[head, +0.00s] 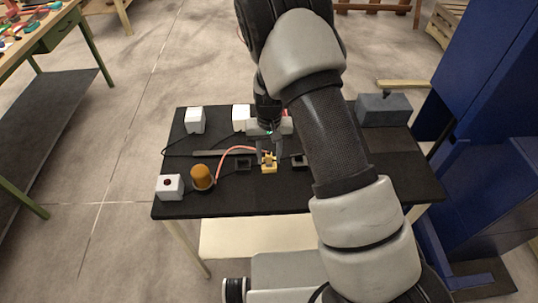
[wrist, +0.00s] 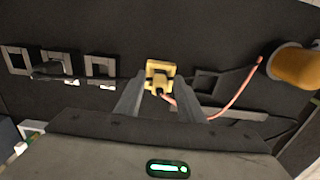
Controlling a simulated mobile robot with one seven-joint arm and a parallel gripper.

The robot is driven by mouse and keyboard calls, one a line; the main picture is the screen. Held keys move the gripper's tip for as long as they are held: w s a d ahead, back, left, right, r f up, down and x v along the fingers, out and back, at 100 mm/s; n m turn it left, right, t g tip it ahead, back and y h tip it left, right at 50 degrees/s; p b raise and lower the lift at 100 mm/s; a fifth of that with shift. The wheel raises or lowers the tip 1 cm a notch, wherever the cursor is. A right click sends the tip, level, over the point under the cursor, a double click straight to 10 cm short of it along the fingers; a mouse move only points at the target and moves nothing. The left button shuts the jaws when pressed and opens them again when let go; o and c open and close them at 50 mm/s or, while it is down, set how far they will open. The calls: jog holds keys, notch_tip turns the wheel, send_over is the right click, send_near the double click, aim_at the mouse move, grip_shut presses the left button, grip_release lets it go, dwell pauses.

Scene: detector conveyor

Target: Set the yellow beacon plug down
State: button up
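The yellow plug (wrist: 158,83) is between the fingertips of my gripper (wrist: 160,88) in the wrist view, and the fingers look closed on its sides. In the head view the plug (head: 268,158) is low over the black tabletop, at a yellow square piece (head: 269,169) in the row of dark frames. I cannot tell whether it is seated there or just above. A pink-red cable runs from the plug toward the orange beacon (head: 203,177), which also shows in the wrist view (wrist: 296,67). My gripper (head: 269,154) is partly hidden by my arm.
Dark square frames (head: 243,164) (head: 300,161) flank the yellow piece. White boxes (head: 195,120) (head: 170,187) stand on the left of the black table (head: 225,204). A grey box (head: 384,109) is at the back right. A blue cabinet (head: 475,100) stands at the right.

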notch_tip(320, 180, up, 13)
notch_tip(320, 180, up, 16)
jog(key=t+y, duration=0.1)
jog(key=t, duration=0.1)
send_over(269, 155)
jog(key=s+d, duration=0.5)
jog(key=s, duration=0.3)
jog(key=s+d+r+t, duration=0.1)
jog(key=s+d+r, duration=0.1)
jog(key=s, duration=0.6)
jog(key=s+d+r+t+h, duration=0.1)
jog(key=s+d+r+t, duration=0.1)
jog(key=s, duration=0.6)
notch_tip(269, 155, up, 3)
jog(key=shift+s+d+f+t, duration=0.1)
jog(key=shift+s+d+t, duration=0.15)
jog(key=shift+d, duration=0.5)
